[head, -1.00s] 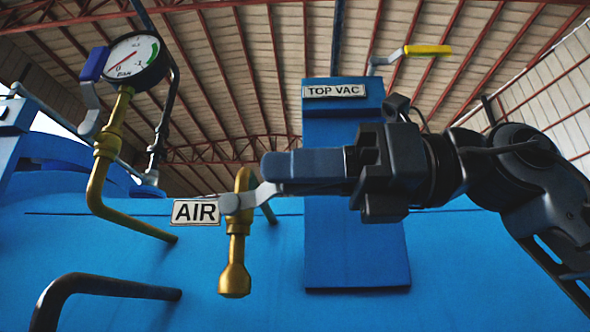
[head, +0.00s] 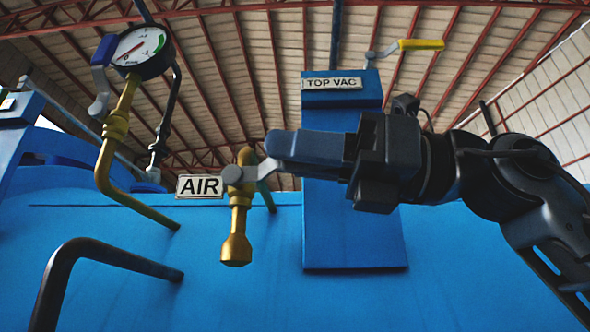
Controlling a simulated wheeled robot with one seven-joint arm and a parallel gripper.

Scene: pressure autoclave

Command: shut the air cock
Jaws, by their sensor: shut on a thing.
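The air cock (head: 237,215) is a brass valve with a downward spout, beside the white AIR label (head: 199,187) on the blue vessel. Its grey metal lever (head: 250,173) runs from the pivot to the right, roughly level with a slight rise. The lever ends in a blue grip (head: 308,147). My gripper (head: 352,160) comes in from the right and is shut on the right end of this blue grip. Its black jaws hide that end, and the exact finger contact is hard to see.
A pressure gauge (head: 139,50) on a brass pipe (head: 110,150) stands at upper left, with its own blue-handled cock. The TOP VAC column (head: 345,235) rises behind my gripper, topped by a yellow-handled lever (head: 421,45). A dark bent pipe (head: 110,250) juts out at lower left.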

